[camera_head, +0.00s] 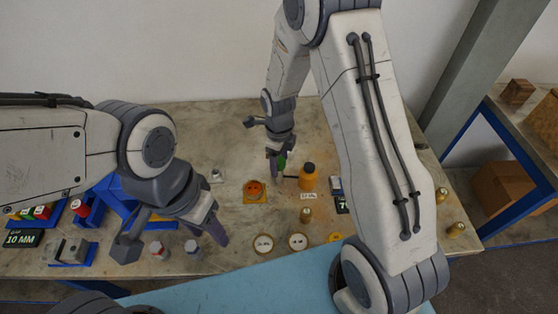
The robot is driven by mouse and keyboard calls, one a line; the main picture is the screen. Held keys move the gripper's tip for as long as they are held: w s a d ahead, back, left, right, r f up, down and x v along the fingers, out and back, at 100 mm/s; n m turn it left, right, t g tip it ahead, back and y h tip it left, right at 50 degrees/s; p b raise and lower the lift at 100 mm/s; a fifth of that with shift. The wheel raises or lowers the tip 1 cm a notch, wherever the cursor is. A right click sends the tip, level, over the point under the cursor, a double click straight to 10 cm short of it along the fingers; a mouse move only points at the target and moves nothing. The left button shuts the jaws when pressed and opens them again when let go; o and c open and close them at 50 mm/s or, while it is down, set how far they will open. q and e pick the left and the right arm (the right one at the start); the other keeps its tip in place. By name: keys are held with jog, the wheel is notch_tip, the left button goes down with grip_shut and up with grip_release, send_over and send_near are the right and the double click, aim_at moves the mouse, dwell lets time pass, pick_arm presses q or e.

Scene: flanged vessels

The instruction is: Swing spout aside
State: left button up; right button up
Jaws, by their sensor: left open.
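An orange vessel with a dark cap (308,178) stands upright near the middle of the table. A thin dark spout (290,177) appears to reach from its left side toward a small green part (281,163). My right gripper (277,158) points down at the green part, with its fingers beside or around it; I cannot tell whether they are closed on it. My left gripper (217,230) is open, low over the front left of the table and away from the vessel. An orange square fitting with a round red centre (254,189) lies left of the vessel.
Two round white-labelled discs (263,243) and (298,241) lie in front. Small brass pieces (306,215) stand near the vessel and at right (456,229). The table's back left is clear.

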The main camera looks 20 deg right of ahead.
notch_tip(320, 180, up, 10)
jog(key=shift+s+a+r+b, duration=0.1)
jog(key=shift+r+b, duration=0.15)
jog(key=shift+b, duration=0.3)
dwell(0.3)
